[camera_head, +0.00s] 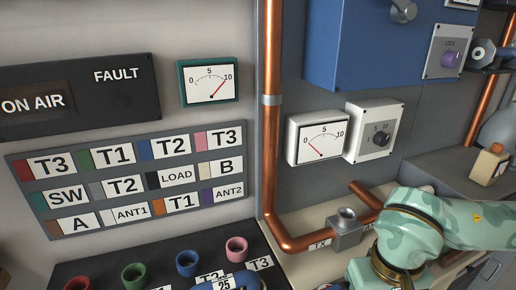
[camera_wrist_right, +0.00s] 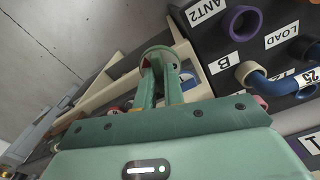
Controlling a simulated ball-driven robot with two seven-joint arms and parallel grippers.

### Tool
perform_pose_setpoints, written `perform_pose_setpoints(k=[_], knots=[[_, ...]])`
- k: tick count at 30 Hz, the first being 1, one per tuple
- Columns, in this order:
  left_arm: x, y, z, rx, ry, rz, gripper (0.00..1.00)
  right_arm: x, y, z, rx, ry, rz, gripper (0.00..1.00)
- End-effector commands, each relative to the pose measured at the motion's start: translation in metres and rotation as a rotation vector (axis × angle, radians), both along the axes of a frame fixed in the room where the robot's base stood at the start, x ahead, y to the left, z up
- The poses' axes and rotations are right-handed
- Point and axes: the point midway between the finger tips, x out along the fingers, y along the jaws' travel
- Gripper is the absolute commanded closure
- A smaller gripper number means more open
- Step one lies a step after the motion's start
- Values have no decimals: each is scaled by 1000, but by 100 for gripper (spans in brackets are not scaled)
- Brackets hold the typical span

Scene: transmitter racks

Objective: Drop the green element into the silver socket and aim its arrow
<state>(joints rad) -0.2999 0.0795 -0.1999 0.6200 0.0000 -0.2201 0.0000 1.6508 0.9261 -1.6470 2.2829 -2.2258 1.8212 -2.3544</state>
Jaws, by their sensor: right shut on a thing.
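The silver socket (camera_head: 347,231) is a grey metal block with a round opening on top, set in the copper line beside a TX label at lower right of the head view. My right arm is close to its right, but its gripper is outside that view. In the right wrist view my right gripper (camera_wrist_right: 160,86) is shut on a small round thing with a green rim (camera_wrist_right: 158,57), which I take to be the green element. Its arrow cannot be made out. My left gripper is not in view.
A copper pipe (camera_head: 270,150) runs down the wall and bends toward the socket. A dark patch panel with coloured rings and a blue cable (camera_head: 228,281) lies at lower left. Two meters (camera_head: 209,82) (camera_head: 318,139) hang on the walls. A small orange-topped block (camera_head: 489,165) stands at right.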

Motion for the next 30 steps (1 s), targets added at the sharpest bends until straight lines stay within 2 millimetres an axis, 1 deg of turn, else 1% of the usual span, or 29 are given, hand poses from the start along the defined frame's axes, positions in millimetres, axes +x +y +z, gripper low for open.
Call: perform_pose_setpoints(k=[1, 3, 7, 10, 13, 14, 16, 20, 24, 28, 30], knots=[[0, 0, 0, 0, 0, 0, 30, -1, -4, -7, -1, 2, 10, 100], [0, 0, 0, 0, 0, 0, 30, -3, -7, -12, 0, 0, 3, 100], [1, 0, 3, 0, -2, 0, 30, -5, -6, -10, 0, 2, 3, 100], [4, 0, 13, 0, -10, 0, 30, -8, 1, 1, 11, 3, 18, 100], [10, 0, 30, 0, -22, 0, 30, -11, 16, 25, 29, -7, -7, 100], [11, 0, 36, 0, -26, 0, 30, -11, 21, 33, 34, -10, -53, 100], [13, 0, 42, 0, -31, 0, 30, -12, 28, 44, 37, -10, -177, 100], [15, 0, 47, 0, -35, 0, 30, -13, 35, 58, 34, -7, -441, 100], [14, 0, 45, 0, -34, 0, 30, -12, 33, 61, 15, -5, -700, 100], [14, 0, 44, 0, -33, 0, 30, -9, 29, 59, 0, 0, -825, 100], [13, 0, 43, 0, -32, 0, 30, -1, 24, 54, -1, 1, -849, 100]])
